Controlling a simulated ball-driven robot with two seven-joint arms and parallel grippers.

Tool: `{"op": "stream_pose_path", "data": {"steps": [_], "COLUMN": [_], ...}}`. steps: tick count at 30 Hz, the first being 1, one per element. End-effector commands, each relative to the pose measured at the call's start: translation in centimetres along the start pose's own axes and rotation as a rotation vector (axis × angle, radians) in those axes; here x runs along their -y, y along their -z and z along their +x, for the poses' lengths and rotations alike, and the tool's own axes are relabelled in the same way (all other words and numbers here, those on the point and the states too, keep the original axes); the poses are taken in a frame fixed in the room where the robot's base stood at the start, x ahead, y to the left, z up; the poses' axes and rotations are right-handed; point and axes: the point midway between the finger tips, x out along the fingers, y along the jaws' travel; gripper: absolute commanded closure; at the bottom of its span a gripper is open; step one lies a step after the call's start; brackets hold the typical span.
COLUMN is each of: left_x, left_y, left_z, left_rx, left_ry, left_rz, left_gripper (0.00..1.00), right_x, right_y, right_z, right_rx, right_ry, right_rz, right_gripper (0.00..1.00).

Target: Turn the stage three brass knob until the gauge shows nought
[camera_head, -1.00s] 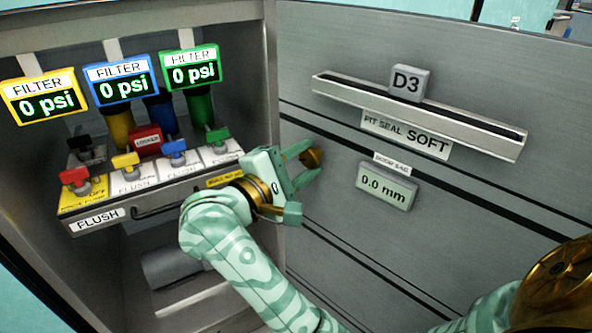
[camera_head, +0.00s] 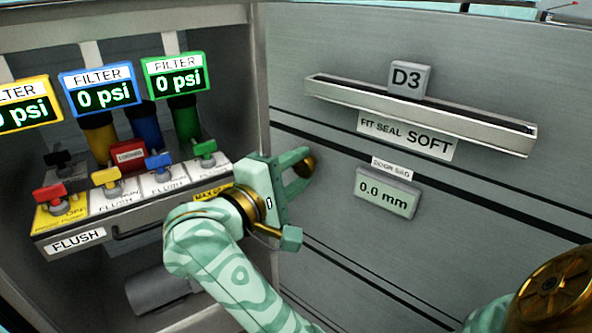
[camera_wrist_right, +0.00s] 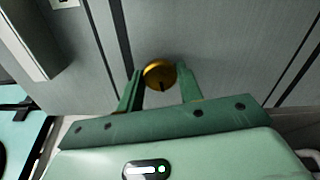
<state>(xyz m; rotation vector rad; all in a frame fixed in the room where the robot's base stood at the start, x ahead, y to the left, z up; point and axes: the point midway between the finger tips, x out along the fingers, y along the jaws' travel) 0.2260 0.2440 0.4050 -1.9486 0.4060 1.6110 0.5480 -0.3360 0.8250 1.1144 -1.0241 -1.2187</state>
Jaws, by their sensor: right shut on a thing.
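The brass knob (camera_head: 307,166) is on the grey door panel, left of the gauge (camera_head: 385,194). The gauge, under a small label that seems to read DOOR SAG, shows 0.0 mm. A D3 plate (camera_head: 409,77) stands above. My right gripper (camera_head: 298,170) is shut on the brass knob, with its fingers on either side of it. In the right wrist view the knob (camera_wrist_right: 158,74) sits between the green fingertips (camera_wrist_right: 160,86), with a dark mark on its lower face. The fingers partly cover the knob in the head view. My left gripper is not in view.
A metal rail (camera_head: 420,115) juts from the door above the gauge, over a label (camera_head: 405,135) reading SOFT. Left of the door, an open cabinet holds filter displays (camera_head: 98,90) at 0 psi and a shelf (camera_head: 120,215) of coloured valves close to my right arm.

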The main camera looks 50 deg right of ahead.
Motion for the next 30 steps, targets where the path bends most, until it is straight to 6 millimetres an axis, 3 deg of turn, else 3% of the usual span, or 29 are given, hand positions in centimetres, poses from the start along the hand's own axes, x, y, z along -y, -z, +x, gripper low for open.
{"op": "stream_pose_path", "data": {"steps": [1,2,4,13,17,28,30], "left_x": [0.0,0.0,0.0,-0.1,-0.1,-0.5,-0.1], "left_y": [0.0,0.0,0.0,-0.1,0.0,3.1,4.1], "left_z": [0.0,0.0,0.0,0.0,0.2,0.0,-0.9], "left_rx": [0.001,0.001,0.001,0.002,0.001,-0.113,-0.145], "left_ry": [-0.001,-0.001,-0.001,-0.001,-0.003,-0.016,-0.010], "left_rz": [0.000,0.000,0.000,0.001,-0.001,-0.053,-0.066], "left_gripper": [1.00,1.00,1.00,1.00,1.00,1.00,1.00], "right_x": [0.2,0.2,0.2,0.1,0.3,0.6,0.1], "right_y": [0.1,0.1,0.1,0.0,0.1,0.3,0.1], "right_z": [0.0,0.0,0.0,-0.1,-1.3,-10.8,-12.5], "right_rx": [-0.002,-0.002,-0.001,-0.001,-0.002,-0.005,-0.004], "right_ry": [0.005,0.005,0.004,0.002,0.004,0.007,0.004], "right_rz": [-0.002,-0.002,-0.002,-0.002,-0.004,-0.008,-0.004], "right_gripper": [0.87,0.61,0.43,0.43,0.43,0.43,0.43]}}
